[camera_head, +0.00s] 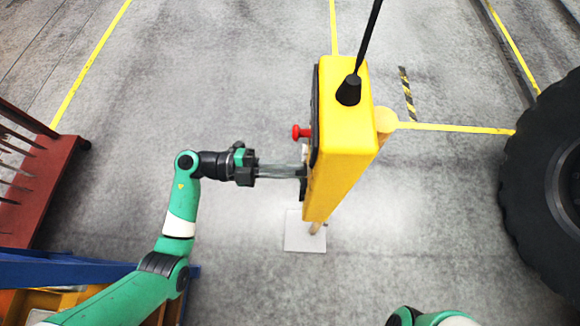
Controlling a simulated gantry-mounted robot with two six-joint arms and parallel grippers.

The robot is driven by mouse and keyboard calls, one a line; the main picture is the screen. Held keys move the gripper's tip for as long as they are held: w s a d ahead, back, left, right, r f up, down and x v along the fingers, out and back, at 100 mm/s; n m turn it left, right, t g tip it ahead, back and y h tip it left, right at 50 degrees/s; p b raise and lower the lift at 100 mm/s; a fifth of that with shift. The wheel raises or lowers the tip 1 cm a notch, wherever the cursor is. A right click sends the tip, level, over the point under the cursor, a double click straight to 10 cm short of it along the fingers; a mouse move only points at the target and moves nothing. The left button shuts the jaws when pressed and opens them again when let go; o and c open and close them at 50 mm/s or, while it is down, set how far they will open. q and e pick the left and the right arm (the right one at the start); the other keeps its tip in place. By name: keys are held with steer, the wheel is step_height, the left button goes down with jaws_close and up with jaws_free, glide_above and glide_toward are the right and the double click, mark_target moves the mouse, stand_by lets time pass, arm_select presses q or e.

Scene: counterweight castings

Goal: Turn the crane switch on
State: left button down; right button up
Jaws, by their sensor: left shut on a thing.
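The crane switch box is a tall yellow control box (345,130) with a dark front edge and a black cable coming out of its top. A red knob (301,132) sticks out of its left face. My left gripper (301,170) reaches in from the left, below the red knob in the picture, with its fingers at the box's dark face. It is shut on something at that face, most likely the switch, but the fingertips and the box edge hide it. My right gripper is out of view; only part of my right arm shows at the bottom.
A large black tyre (540,185) stands at the right. A dark red rack (50,185) stands at the left, with a blue beam (60,270) below it. A pale base plate (305,235) lies under the box's post. Open concrete floor with yellow lines lies between.

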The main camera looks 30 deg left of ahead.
arm_select(q)
steer(key=shift+f+m+b, duration=0.1)
steer(key=shift+m+b, duration=1.35)
steer(key=shift+m, duration=1.85)
steer(key=c, duration=0.9)
jaws_free()
steer(key=b+v, duration=0.1)
steer(key=v, duration=1)
steer(key=shift+s+a+b, duration=0.2)
steer(key=shift+a+b, duration=0.1)
steer(key=shift+b, duration=0.1)
